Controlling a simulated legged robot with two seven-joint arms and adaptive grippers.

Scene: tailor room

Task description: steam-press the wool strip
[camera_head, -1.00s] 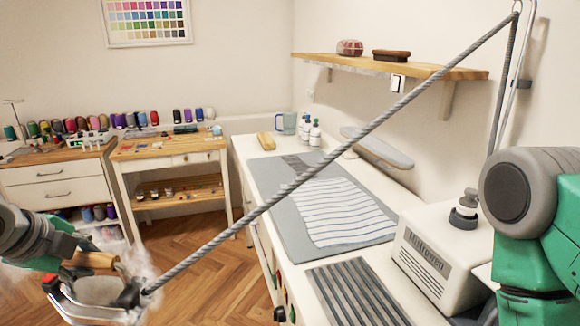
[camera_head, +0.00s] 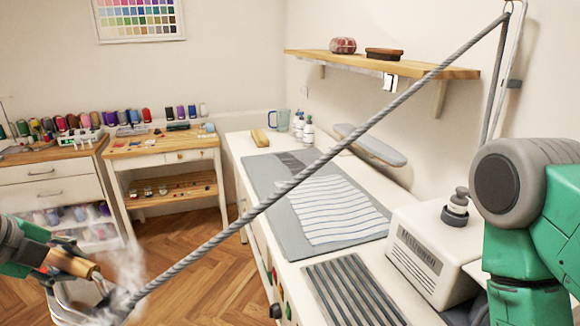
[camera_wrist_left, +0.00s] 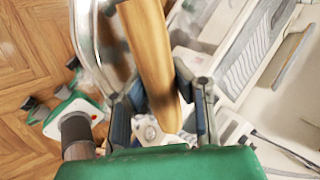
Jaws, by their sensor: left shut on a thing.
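My left gripper (camera_head: 48,258) is at the lower left of the head view, shut on the wooden handle (camera_head: 74,264) of a steam iron. The handle also shows between the fingers in the left wrist view (camera_wrist_left: 152,60). The iron (camera_head: 62,304) is held over the floor, left of the counter, partly cut off by the frame, with white steam around it. A dark grey strip (camera_head: 288,163), perhaps the wool strip, lies at the far end of the grey pressing mat (camera_head: 262,184). A white cloth with blue stripes (camera_head: 325,212) covers the mat's middle. My right gripper is out of view.
A grey hose (camera_head: 318,164) runs from the iron diagonally above the mat to a hook at upper right. A ribbed grey rest (camera_head: 352,290) and a white steam unit (camera_head: 430,258) stand nearer.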

